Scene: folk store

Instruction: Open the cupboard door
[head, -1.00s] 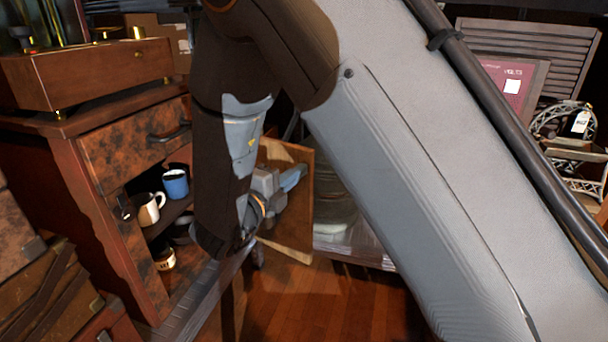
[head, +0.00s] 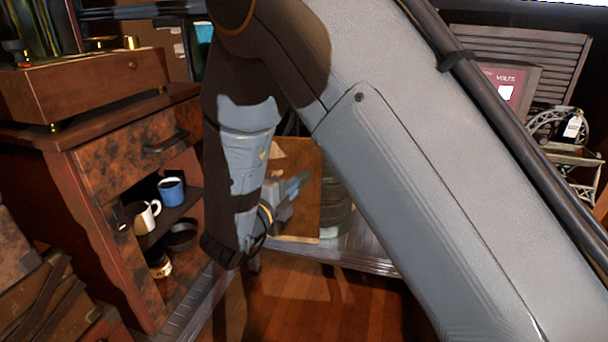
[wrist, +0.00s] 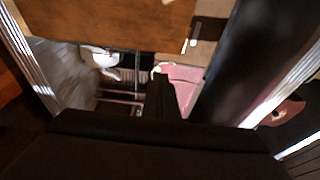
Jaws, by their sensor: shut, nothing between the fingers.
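The wooden cupboard (head: 90,190) stands at the left in the head view, its front compartment uncovered. A brown wooden panel, which looks like the cupboard door (head: 309,185), stands swung out to the right of the compartment. My gripper (head: 298,184) is shut and empty, in front of the panel's face; I cannot tell whether it touches. My arm hides the panel's left part and hinge side. In the wrist view a brown panel (wrist: 110,22) fills the top, apart from the dark fingers (wrist: 160,92).
Inside the cupboard are a blue mug (head: 171,191), a white mug (head: 146,216) and a dark bowl (head: 181,236). A drawer with a dark handle (head: 166,142) is above. Stacked books (head: 50,310) stand at the lower left. Wooden floor (head: 310,305) is clear below my gripper.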

